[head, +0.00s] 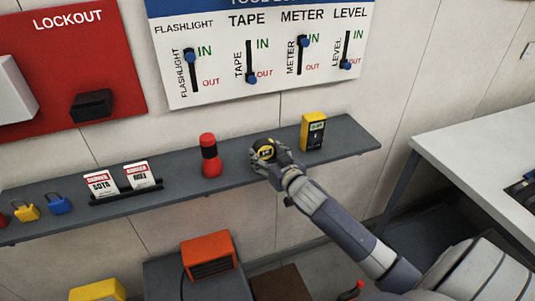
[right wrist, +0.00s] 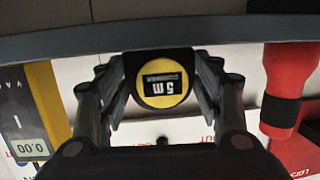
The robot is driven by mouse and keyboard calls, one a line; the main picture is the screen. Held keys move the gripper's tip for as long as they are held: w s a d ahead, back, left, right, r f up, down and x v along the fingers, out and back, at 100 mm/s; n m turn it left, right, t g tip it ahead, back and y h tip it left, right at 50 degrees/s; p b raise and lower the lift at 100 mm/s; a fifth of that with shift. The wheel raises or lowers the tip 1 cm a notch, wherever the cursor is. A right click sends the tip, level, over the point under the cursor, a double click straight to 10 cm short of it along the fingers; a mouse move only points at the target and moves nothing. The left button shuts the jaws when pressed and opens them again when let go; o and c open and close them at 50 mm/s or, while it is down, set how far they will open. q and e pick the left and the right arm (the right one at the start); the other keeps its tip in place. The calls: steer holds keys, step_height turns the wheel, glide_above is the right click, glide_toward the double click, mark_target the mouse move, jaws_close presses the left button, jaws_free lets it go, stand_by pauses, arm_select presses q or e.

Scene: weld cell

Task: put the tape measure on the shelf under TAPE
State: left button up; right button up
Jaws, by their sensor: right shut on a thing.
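The tape measure (head: 265,150) is round, yellow and black. In the head view it is at the shelf (head: 232,172), between the red flashlight (head: 210,157) and the yellow meter (head: 313,132), below the TAPE column of the board (head: 262,50). My right gripper (head: 271,158) is shut on it; whether it touches the shelf top is hard to tell. In the right wrist view the tape measure (right wrist: 164,78) sits between the two fingers, its "5 m" label upside down. My left gripper is not in view.
Padlocks (head: 57,204) and danger tags (head: 120,180) sit on the shelf's left part. An orange box-shaped unit (head: 208,255) stands below the shelf. A white table (head: 485,150) is at the right. Bare shelf lies right of the meter.

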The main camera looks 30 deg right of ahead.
steer(key=shift+f, duration=0.15)
steer(key=o, duration=1.2)
steer(key=shift+o, duration=0.2)
